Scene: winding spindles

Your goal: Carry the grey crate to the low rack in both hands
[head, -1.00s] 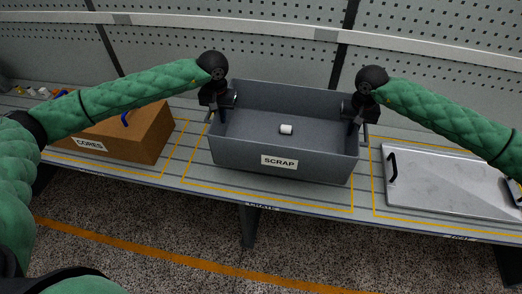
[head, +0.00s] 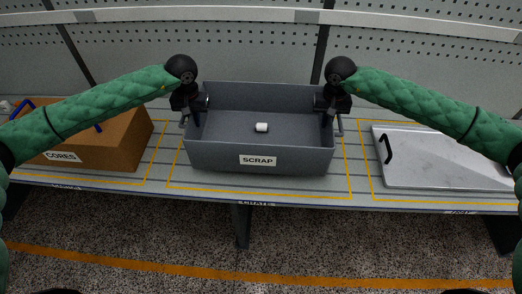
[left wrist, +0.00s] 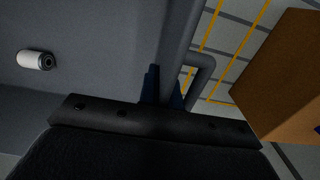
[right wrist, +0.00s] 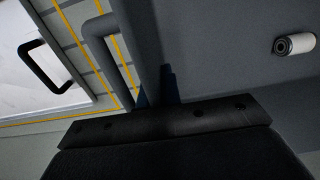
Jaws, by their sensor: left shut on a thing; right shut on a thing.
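The grey crate (head: 215,155), labelled SCRAP, is level at the middle of the bench inside a yellow outline. I cannot tell whether its base touches the bench. A small white spool (head: 262,127) lies inside it and shows in both wrist views. My left gripper (head: 195,118) is shut on the rim of the crate's left end wall (left wrist: 178,45), beside the bar handle (left wrist: 203,70). My right gripper (head: 329,116) is shut on the right end wall (right wrist: 145,45), beside its handle (right wrist: 97,35). I see no low rack.
A brown box (head: 120,150) labelled CORES stands on the bench (head: 150,180) at left. A silver lid with black handles (head: 440,160) lies at right. A perforated panel (head: 240,55) rises behind. The speckled floor (head: 340,240) in front is clear, with an orange line.

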